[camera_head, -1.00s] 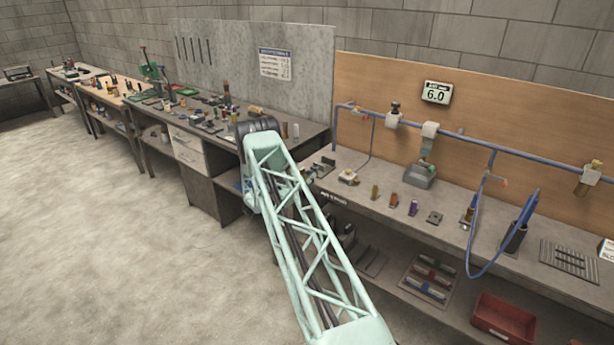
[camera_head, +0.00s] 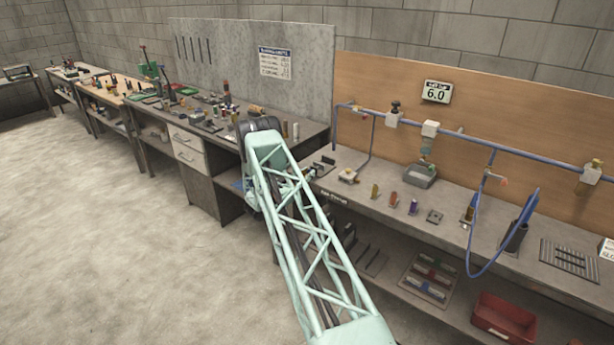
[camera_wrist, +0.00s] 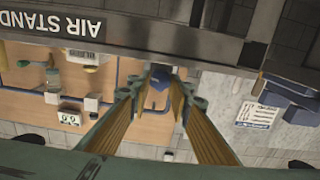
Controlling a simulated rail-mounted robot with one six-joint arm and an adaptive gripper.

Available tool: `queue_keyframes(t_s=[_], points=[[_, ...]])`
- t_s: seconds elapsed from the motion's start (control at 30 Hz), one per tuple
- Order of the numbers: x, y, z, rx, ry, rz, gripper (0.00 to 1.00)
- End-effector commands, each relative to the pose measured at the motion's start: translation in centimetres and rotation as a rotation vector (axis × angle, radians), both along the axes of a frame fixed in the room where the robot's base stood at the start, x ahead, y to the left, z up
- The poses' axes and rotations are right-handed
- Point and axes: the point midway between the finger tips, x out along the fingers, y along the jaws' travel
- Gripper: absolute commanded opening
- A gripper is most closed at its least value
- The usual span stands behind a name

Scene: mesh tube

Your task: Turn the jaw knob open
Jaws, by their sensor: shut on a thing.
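The wrist view is upside down and shows my gripper (camera_wrist: 160,98) with its two brownish-yellow fingers standing apart on either side of a small blue and dark piece (camera_wrist: 157,84). This piece sits just below the bench's front edge as pictured and seems to be the jaw knob, held between the fingertips. Its turn angle cannot be read. In the head view my gripper is mostly hidden behind my pale green arm, near the left front corner of the air stand bench (camera_head: 345,190). The jaws that the knob works cannot be made out.
The bench bears a dark grey block (camera_head: 420,175), several small coloured parts and a blue hose (camera_head: 477,250). A blue pipe runs along the wooden board (camera_head: 480,100). A red bin (camera_head: 503,318) stands on the lower shelf. The floor at left is clear.

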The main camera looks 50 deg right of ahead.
Motion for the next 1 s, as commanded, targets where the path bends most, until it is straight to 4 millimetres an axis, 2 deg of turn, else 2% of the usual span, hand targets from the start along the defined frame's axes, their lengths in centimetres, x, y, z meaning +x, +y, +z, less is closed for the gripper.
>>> queue_keyframes(t_s=[0.5, 0.9, 0.93, 1.0], points=[[0.05, 0.0, -0.23, 0.008, 0.225, -0.001, 0.08], [0.06, 0.0, -0.1, 0.008, 0.25, 0.0, 0.08], [0.06, 0.0, -0.1, 0.008, 0.25, 0.0, 0.2], [0.06, 0.0, -0.09, 0.008, 0.249, 0.0, 0.27]])
